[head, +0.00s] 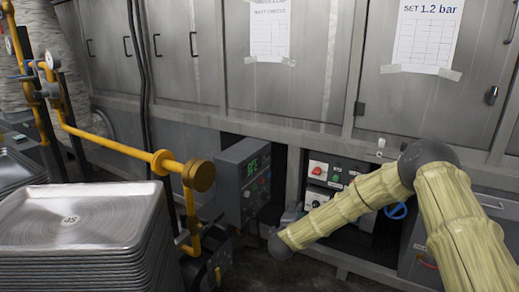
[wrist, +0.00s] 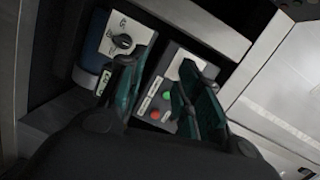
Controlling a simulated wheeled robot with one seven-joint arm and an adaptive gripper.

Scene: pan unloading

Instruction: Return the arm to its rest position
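My arm, in a pale yellow sleeve, comes in from the right in the head view, bends at a dark elbow and slopes down left to a dark grey wrist joint. It is in front of the low cabinet openings. My gripper is mostly hidden in the head view. In the wrist view my gripper (wrist: 158,75) has its two dark teal fingers spread apart, with nothing between them. Behind the fingers is a control panel (wrist: 160,97) with a red and a green button. I cannot tell how far it is from the fingertips.
A stack of metal trays (head: 85,217) stands at lower left. Beside it runs a yellow pipe (head: 115,145) with a round end. A grey box with a green display (head: 240,180) juts out left of my wrist. Metal cabinets (head: 280,80) line the back. Dark floor shows at bottom centre.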

